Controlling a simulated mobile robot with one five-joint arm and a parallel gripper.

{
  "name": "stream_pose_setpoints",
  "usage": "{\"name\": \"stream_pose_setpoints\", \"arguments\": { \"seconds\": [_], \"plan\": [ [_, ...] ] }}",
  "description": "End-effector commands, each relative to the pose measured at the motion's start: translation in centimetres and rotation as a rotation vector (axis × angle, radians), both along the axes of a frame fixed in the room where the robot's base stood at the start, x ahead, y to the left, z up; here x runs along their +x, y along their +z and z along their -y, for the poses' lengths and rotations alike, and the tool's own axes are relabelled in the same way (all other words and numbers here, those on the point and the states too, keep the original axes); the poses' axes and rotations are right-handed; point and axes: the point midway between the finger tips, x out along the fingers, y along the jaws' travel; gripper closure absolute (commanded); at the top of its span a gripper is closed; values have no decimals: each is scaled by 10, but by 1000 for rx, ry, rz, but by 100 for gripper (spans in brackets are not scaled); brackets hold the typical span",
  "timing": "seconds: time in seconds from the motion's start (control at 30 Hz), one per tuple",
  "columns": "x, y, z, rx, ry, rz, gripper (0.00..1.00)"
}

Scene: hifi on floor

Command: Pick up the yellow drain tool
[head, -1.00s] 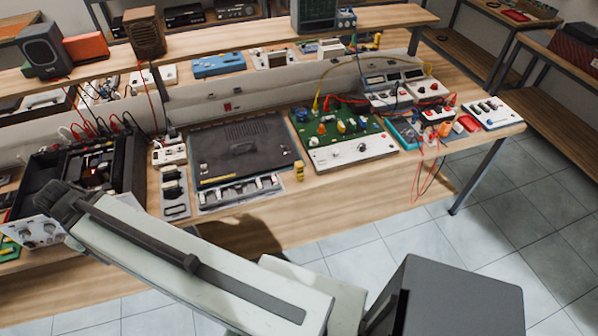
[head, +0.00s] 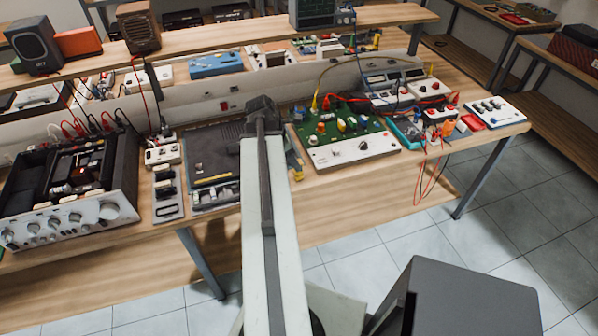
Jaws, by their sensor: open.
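A thin yellow stick, which looks like the yellow drain tool (head: 213,179), lies on the dark mat (head: 205,148) near its front edge. My gripper (head: 262,103) is seen from behind above the right part of the mat, to the right of and farther back than the yellow stick. It is open and appears empty, though its fingertips are hard to make out. My arm hides the right side of the mat. A small upright yellow object (head: 297,168) stands just right of my arm, partly hidden by it.
An opened amplifier (head: 70,190) with red leads stands at the left of the bench. A green circuit board (head: 340,130) sits right of my arm, with meters and red leads beyond it. A shelf (head: 220,48) runs along the back. The tiled floor in front shows free room.

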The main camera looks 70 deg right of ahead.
Motion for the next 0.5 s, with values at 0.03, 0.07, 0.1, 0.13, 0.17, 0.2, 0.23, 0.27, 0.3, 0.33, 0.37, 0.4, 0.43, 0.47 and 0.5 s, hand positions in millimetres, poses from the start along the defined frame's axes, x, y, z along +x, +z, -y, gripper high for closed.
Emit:
{"name": "stream_pose_setpoints", "arguments": {
  "seconds": [0.03, 0.07, 0.1, 0.13, 0.17, 0.2, 0.23, 0.27, 0.3, 0.33, 0.37, 0.4, 0.43, 0.47, 0.5],
  "plan": [
    [-2, -12, 2, 0, -1, 0, 47],
    [-3, -16, 3, 0, -1, 0, 47],
    [-4, -21, 4, 0, -1, 0, 47],
    [-5, -22, 4, 0, -1, 0, 47],
    [-6, -22, 5, 0, -1, 0, 47],
    [-6, -21, 5, 0, -1, 1, 47],
    [-6, -20, 5, 0, -1, 1, 47],
    [-6, -21, 5, 0, -1, 1, 47],
    [-7, -24, 6, 0, -1, 1, 47],
    [-7, -27, 6, 0, -1, 1, 47],
    [-9, -31, 7, 0, -2, 1, 47],
    [-11, -38, 9, 1, -2, 1, 47],
    [-12, -43, 10, 0, -3, 1, 47],
    [-14, -49, 11, 0, -3, 1, 47],
    [-16, -56, 13, 0, -3, 1, 47]
  ]
}}
